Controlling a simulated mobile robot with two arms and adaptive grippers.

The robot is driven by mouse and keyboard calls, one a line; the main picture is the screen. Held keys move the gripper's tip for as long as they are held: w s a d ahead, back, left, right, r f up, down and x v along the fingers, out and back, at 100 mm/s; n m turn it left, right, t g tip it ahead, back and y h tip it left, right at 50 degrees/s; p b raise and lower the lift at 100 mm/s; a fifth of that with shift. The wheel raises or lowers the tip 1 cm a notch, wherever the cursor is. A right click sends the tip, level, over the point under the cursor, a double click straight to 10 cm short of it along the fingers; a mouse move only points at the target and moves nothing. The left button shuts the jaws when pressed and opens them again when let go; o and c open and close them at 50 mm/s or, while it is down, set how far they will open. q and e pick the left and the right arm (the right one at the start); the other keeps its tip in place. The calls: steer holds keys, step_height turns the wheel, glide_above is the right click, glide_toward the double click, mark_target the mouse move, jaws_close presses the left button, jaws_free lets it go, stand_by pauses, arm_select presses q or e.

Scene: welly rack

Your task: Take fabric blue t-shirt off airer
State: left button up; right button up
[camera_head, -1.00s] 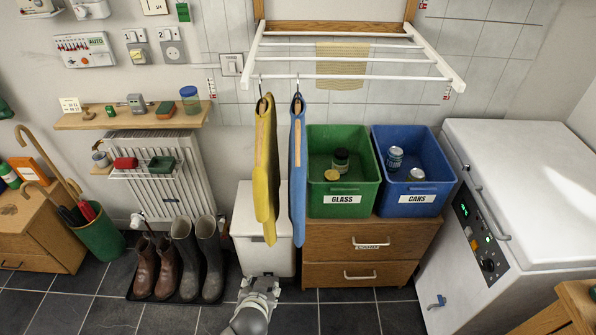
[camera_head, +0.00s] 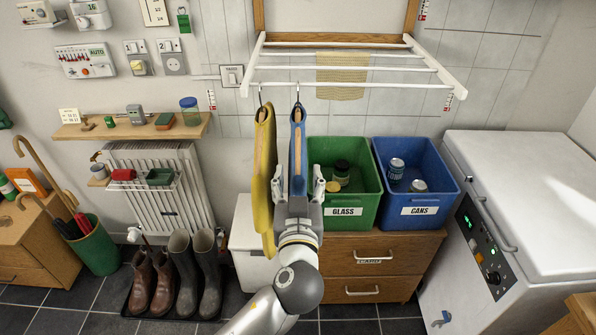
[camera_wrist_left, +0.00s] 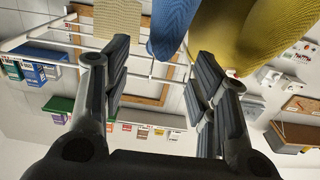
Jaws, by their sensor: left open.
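The blue t-shirt (camera_head: 298,128) hangs on a hanger from the front bar of the white wall airer (camera_head: 350,85). A yellow garment (camera_head: 262,170) hangs close beside it on the left. My left gripper (camera_head: 297,180) is open at the lower part of the blue t-shirt, with a finger on either side of it in the head view; it hides the shirt's lower end. In the left wrist view the blue cloth (camera_wrist_left: 172,25) shows between and beyond the open fingertips (camera_wrist_left: 163,52). I cannot tell whether the fingers touch it. My right gripper is not in view.
A tan cloth (camera_head: 342,75) hangs on the airer to the right. A green GLASS bin (camera_head: 345,212) and a blue CANS bin (camera_head: 420,211) stand on a wooden drawer unit (camera_head: 365,270), right of my gripper. Boots (camera_head: 185,270) and a radiator (camera_head: 155,185) are at left.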

mark_target(298, 160)
arm_select(q)
steer(key=w, duration=0.3)
steer(key=shift+p, duration=0.3)
steer(key=shift+w+r+p, duration=0.15)
steer(key=shift+w+p, duration=0.05)
steer(key=shift+p, duration=0.1)
steer(key=w+p, duration=0.2)
steer(key=w, duration=0.2)
steer(key=shift+r, duration=0.1)
steer(key=shift+w, duration=0.25)
steer(key=shift+s, duration=0.1)
steer(key=shift+c, duration=0.3)
jaws_close()
